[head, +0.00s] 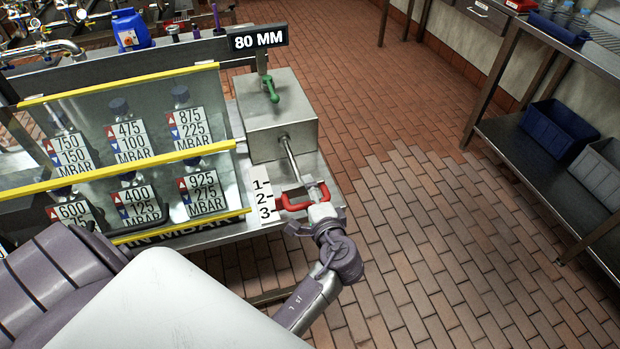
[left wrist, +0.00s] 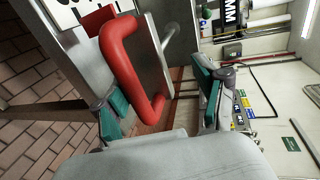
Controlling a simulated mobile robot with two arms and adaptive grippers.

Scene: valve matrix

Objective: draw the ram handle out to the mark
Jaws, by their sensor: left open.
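The red ram handle (head: 292,206) sits at the end of a metal rod (head: 291,158) that sticks out of a grey box (head: 275,115). A white scale (head: 262,200) marked 1, 2, 3 lies left of the handle, which is roughly beside the 2 and 3. My left gripper (head: 318,208) is at the handle's near side and covers part of it. In the left wrist view, the red handle (left wrist: 122,62) reaches in between the open teal-tipped fingers (left wrist: 155,98). I cannot tell whether they touch it. My right gripper is not in view.
A sign reading 80 MM (head: 258,40) and a green lever (head: 270,88) are on top of the box. A glass panel with pressure labels and yellow rails (head: 130,172) stands left. A metal shelf (head: 520,140) with bins is at right. The brick floor between is clear.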

